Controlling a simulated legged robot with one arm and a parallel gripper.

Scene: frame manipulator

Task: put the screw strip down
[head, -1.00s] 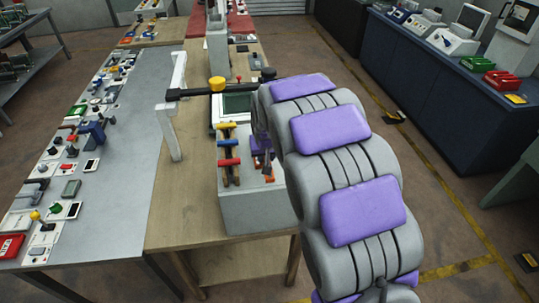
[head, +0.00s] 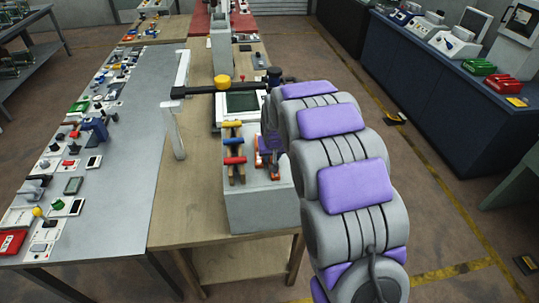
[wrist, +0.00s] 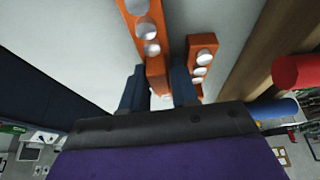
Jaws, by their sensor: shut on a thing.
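An orange screw strip (wrist: 149,42) with silver round screw heads runs between the two dark blue fingers of my gripper (wrist: 158,85) in the wrist view, and they are shut on it. A second, similar orange strip (wrist: 202,62) stands to its right, beside the right finger and partly hidden by it. In the head view my gripper (head: 268,150) is low over the top of a light grey block (head: 257,212), with orange showing there. I cannot tell whether the held strip touches the block.
A wooden rack with yellow, blue and red rods (head: 234,146) stands close to the left of my gripper on the block. A frame with a black bar and yellow knob (head: 222,82) stands behind. A grey table (head: 125,170) with many small parts lies left.

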